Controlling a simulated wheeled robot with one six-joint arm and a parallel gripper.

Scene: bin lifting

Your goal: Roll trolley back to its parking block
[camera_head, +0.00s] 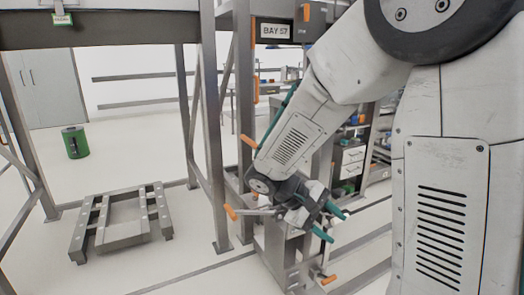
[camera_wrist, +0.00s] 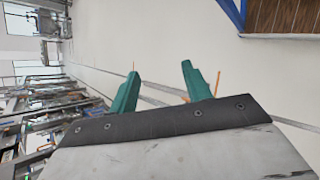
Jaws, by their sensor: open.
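My gripper (camera_head: 335,223) is open and empty in the head view, its two green fingers pointing down and to the right. A low grey metal frame (camera_head: 124,241) lies on the floor at the left in the head view, well apart from my gripper. I cannot tell whether it is the trolley or the parking block. A grey metal structure with orange handles (camera_head: 290,262) stands below and behind my gripper, partly hidden by my arm.
A tall steel rack (camera_head: 211,130) with a BAY 57 sign (camera_head: 276,31) stands left of my arm. A green bin (camera_head: 75,142) stands at the back left. A blue-edged brown slatted surface (camera_wrist: 285,17) shows at the wrist view's top right.

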